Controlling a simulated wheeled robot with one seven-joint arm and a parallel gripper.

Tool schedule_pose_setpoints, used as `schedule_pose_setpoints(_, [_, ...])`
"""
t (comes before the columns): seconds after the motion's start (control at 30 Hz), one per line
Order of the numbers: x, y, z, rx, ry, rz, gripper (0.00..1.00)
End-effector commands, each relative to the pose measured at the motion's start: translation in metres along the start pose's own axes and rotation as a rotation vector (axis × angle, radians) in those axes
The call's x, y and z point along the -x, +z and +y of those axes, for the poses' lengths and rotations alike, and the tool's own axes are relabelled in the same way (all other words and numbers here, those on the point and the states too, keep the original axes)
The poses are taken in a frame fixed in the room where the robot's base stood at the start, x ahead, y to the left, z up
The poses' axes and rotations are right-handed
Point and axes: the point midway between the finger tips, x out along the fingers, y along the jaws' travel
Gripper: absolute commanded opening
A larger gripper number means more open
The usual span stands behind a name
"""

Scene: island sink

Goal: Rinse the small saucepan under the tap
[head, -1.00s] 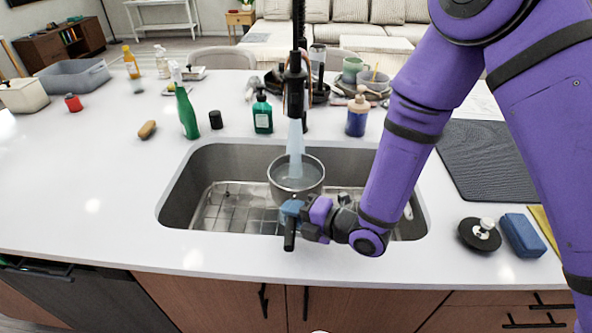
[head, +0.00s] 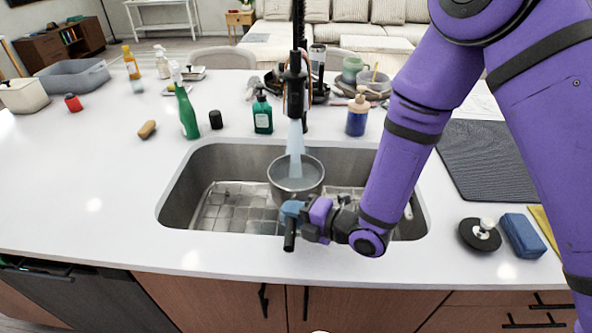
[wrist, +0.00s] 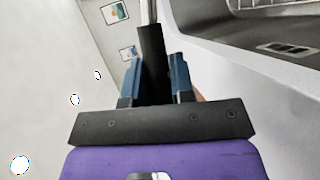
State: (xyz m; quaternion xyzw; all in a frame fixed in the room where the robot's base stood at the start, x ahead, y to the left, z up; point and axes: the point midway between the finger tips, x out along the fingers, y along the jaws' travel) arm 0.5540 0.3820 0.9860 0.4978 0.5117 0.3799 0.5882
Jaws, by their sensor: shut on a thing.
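The small saucepan (head: 296,188) is a grey metal pan held upright over the sink (head: 200,163), with its dark handle (head: 290,238) pointing toward the front edge. The black tap (head: 294,88) stands above it, and a pale blue stream of water (head: 295,145) runs down into the pan. My gripper (head: 291,211) is shut on the saucepan handle. In the wrist view the blue fingers (wrist: 156,78) stand either side of the dark handle (wrist: 152,55). The inside bottom of the pan is partly hidden by the stream.
A wire rack (head: 220,207) lies in the sink. A green soap bottle (head: 262,115), a green spray bottle (head: 187,112) and a blue-purple bottle (head: 356,117) stand behind it. A blue sponge (head: 522,235) and a round black brush (head: 479,234) lie at right.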

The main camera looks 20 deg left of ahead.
Motion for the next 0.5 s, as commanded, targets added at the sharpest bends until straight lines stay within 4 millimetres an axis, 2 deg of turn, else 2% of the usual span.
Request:
schedule_pose_setpoints(0.33, [0.0004,-0.0008,0.0015,0.002,0.002,0.0,0.0])
schedule_pose_setpoints(0.5, [0.0054,-0.0084,0.0077,0.002,0.003,0.001,0.0])
